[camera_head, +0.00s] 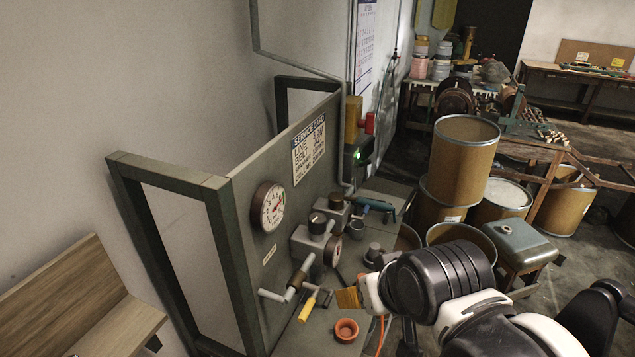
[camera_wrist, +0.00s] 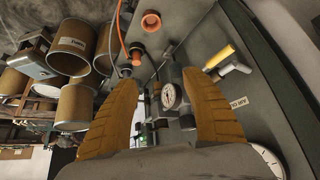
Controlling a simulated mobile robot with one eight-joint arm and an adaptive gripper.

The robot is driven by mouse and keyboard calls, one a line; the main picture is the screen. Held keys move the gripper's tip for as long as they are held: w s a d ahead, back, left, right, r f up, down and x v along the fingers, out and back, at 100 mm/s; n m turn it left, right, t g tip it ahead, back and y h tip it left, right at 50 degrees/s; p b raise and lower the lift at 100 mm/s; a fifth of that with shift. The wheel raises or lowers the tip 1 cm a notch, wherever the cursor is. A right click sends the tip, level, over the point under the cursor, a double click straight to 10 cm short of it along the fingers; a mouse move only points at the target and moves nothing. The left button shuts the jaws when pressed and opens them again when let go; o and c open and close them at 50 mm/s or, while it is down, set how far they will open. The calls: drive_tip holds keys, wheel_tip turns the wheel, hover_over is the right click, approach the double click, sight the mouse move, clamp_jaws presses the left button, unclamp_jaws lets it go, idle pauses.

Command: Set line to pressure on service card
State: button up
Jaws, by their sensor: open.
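The service card (camera_head: 309,150) is fixed on the grey upright panel; its small text is hard to read. A large round gauge (camera_head: 268,207) sits below it, and its edge shows in the wrist view (camera_wrist: 268,160). A smaller gauge (camera_head: 332,251) is on the pipework; the wrist view shows it between my fingers (camera_wrist: 171,96). A dark knob (camera_head: 318,223) tops a valve block. A yellow-handled lever (camera_head: 306,308) is on the pipe near the panel, also in the wrist view (camera_wrist: 224,56). My gripper (camera_head: 348,298) is open and empty, right of the yellow handle.
An orange cup (camera_head: 346,329) stands on the grey bench below my gripper. A teal-handled tool (camera_head: 375,205) lies further back. Brown drums (camera_head: 464,160) and a grey-green box (camera_head: 520,243) stand to the right. A wooden bench (camera_head: 110,325) is at the left.

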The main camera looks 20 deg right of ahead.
wheel_tip(320, 180, up, 16)
drive_tip(key=w+p, duration=0.2)
drive_tip(key=p, duration=1.2)
drive_tip(key=g, duration=0.3)
approach(318, 219)
drive_tip(key=shift+m, duration=0.3)
drive_tip(key=x, duration=1.1)
drive_tip(key=shift+w, duration=0.15)
drive_tip(key=shift+t, duration=0.3)
drive_tip(key=c, duration=1.2)
